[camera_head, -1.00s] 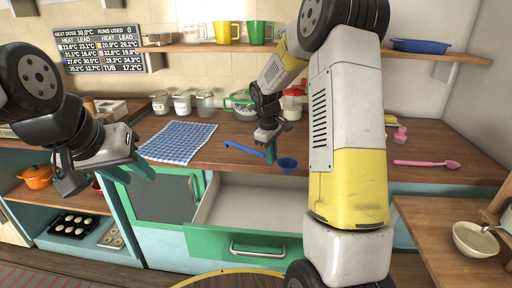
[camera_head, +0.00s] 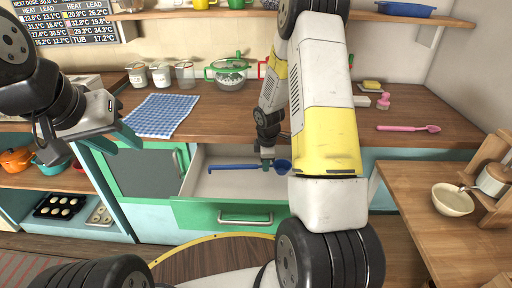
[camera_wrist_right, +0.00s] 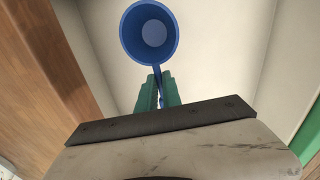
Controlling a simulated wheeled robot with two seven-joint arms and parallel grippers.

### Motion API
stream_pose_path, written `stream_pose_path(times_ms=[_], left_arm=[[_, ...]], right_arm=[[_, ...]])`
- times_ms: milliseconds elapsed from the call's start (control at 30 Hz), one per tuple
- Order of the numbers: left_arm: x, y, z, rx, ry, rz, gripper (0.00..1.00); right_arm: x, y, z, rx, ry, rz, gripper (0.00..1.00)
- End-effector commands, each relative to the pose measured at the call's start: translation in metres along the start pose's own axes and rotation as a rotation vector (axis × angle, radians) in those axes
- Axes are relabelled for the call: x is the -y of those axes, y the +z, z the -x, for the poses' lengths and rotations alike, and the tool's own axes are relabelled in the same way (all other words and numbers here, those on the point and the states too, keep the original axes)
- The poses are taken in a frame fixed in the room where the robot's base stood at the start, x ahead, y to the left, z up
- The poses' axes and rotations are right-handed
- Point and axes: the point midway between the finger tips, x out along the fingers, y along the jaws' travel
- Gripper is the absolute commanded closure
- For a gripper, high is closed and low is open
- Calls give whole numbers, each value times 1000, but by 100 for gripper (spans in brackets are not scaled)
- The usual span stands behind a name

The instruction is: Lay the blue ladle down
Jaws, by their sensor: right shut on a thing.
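The blue ladle (camera_head: 236,167) is inside the open drawer (camera_head: 222,215), lying roughly level with its bowl to the right. My right gripper (camera_head: 267,163) is shut on the ladle's handle close to the bowl. In the right wrist view the ladle's round bowl (camera_wrist_right: 150,32) shows just past the green fingertips (camera_wrist_right: 158,92), over the pale drawer floor. I cannot tell whether the ladle touches the drawer floor. My left gripper (camera_head: 128,130) is empty, with its green fingers apart, to the left above the counter's front edge.
The drawer holds nothing else that I can see. A blue checked cloth (camera_head: 160,115), jars (camera_head: 161,75) and a green-handled pot (camera_head: 229,75) stand on the counter (camera_head: 215,125). A cream bowl (camera_head: 453,199) is on the side table.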

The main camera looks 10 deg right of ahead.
Motion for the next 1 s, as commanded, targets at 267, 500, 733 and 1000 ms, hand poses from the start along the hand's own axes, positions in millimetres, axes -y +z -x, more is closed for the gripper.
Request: stream_pose_path(times_ms=[267, 500, 733, 1000], left_arm=[[0, 0, 0, 0, 0, 0, 64], [0, 0, 0, 0, 0, 0, 64], [0, 0, 0, 0, 0, 0, 64], [0, 0, 0, 0, 0, 0, 64]], right_arm=[[1, 0, -4, 0, 0, -2, 100], [5, 0, -25, 0, 0, 0, 100], [10, 0, -47, 1, -1, -1, 100], [12, 0, -62, 0, 1, -2, 100]])
